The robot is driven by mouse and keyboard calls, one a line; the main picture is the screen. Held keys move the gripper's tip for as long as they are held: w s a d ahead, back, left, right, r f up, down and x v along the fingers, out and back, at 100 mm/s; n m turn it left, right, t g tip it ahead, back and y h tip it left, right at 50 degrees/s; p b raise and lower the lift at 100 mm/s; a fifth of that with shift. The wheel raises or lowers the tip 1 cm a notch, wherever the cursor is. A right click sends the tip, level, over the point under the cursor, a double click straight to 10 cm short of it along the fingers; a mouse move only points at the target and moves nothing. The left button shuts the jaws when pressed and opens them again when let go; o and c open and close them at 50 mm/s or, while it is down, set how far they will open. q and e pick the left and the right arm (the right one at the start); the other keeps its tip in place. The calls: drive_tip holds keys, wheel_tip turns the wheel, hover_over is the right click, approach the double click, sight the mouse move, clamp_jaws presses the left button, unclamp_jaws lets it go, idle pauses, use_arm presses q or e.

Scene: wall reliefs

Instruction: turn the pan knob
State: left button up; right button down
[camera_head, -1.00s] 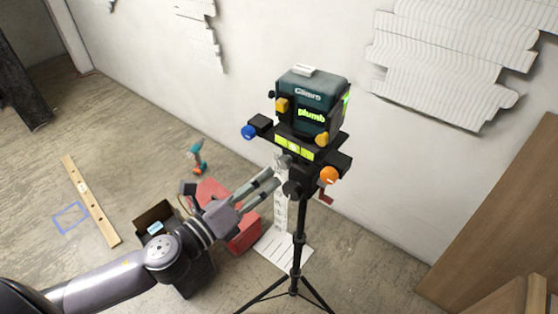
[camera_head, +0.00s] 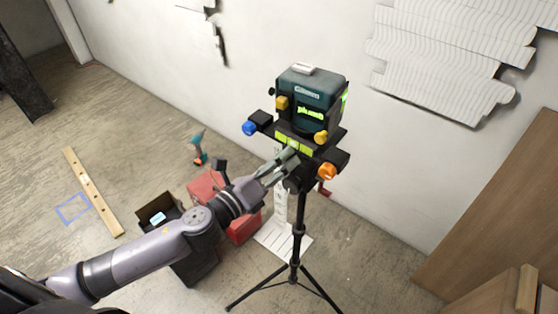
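A dark teal laser level (camera_head: 306,92) marked "plumb" sits on a black tripod (camera_head: 298,225) with a tilting head. The head carries a blue knob (camera_head: 249,128) at its left end and an orange knob (camera_head: 327,171) at its right end. A dark round part (camera_head: 293,185) is below the head; I cannot tell which knob is the pan knob. My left gripper (camera_head: 294,155) reaches up from the lower left, its two fingers apart, tips in front of the head's lower side. Contact is unclear. My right gripper is not in view.
A red case (camera_head: 243,228) and an open black box (camera_head: 190,262) stand on the floor behind my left arm. A drill (camera_head: 199,147) and a wooden level (camera_head: 92,192) lie farther left. Wooden panels (camera_head: 500,210) lean at the right. The tripod's legs spread below.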

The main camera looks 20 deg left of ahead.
use_arm(q)
clamp_jaws()
drive_tip(key=shift+n, duration=0.3)
drive_tip(key=n+p, duration=0.1)
drive_tip(key=n, duration=0.9)
drive_tip(key=n+t+y+p, duration=0.1)
drive_tip(key=n, duration=0.8)
drive_tip(key=shift+n+p, duration=0.4)
idle(0.3)
drive_tip(key=shift+o, duration=0.9)
unclamp_jaws()
